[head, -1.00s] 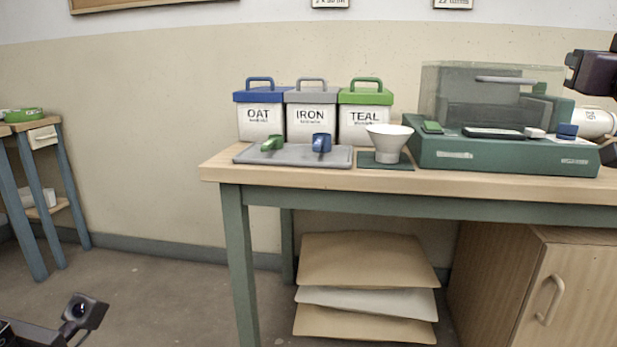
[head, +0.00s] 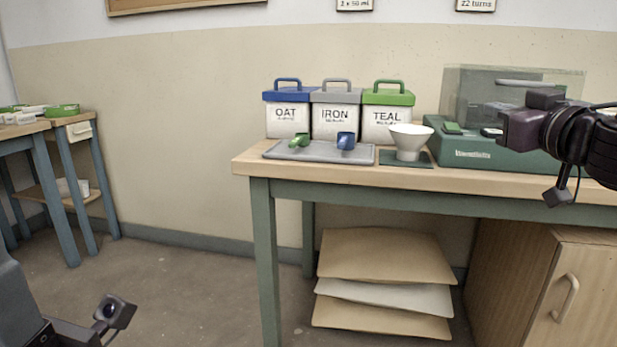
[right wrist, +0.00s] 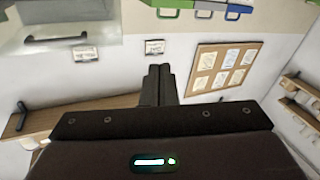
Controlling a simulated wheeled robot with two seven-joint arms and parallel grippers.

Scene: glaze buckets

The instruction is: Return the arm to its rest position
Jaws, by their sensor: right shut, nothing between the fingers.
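My right gripper (head: 512,131) is held in the air at the right of the head view, in front of the green machine and above the bench, touching nothing that I can see. In the right wrist view its two dark fingers (right wrist: 158,72) are together with nothing between them. Of my left arm only a dark wrist part with a small camera shows at the lower left of the head view; its fingers are not seen.
The bench (head: 245,164) holds OAT (head: 287,120), IRON (head: 334,120) and TEAL (head: 386,122) buckets, a grey tray (head: 275,152) with a green and a blue scoop, a white bowl (head: 409,140) and the machine (head: 470,155). Open floor lies left of the bench.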

